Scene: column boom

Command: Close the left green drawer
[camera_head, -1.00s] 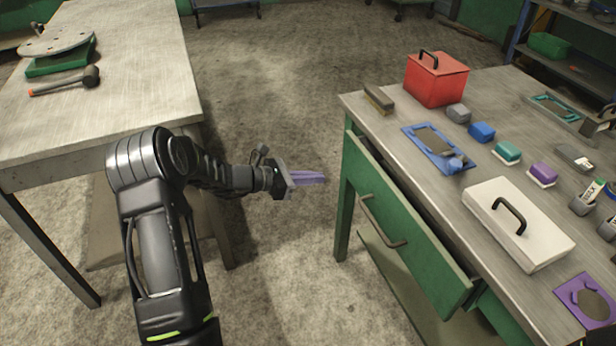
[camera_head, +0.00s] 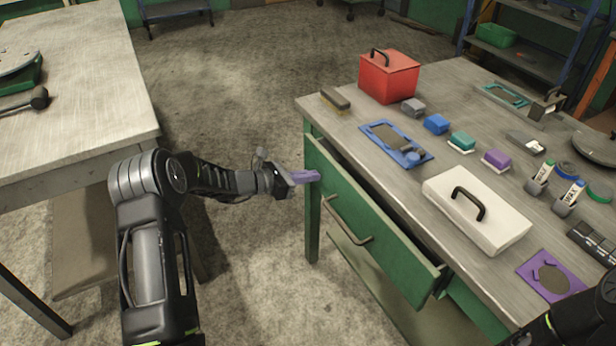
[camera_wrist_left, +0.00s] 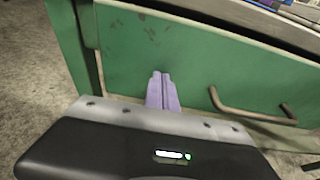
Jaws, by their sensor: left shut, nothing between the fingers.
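The left green drawer (camera_head: 365,232) sticks out a little from under the workbench top, with a bar handle (camera_head: 347,222) on its front. My left gripper (camera_head: 316,175) is shut and empty, its purple fingertips at the far left end of the drawer front. In the left wrist view the closed fingers (camera_wrist_left: 162,88) point at the green front (camera_wrist_left: 150,45), left of the handle (camera_wrist_left: 250,110). I cannot tell whether they touch it. Part of my right arm (camera_head: 575,325) shows at the lower right; its gripper is out of view.
The workbench (camera_head: 370,185) carries a red box (camera_head: 389,78), a white case (camera_head: 478,210), a blue tray (camera_head: 395,143) and several small blocks. A second table (camera_head: 85,110) stands at the left. Bare floor lies between them.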

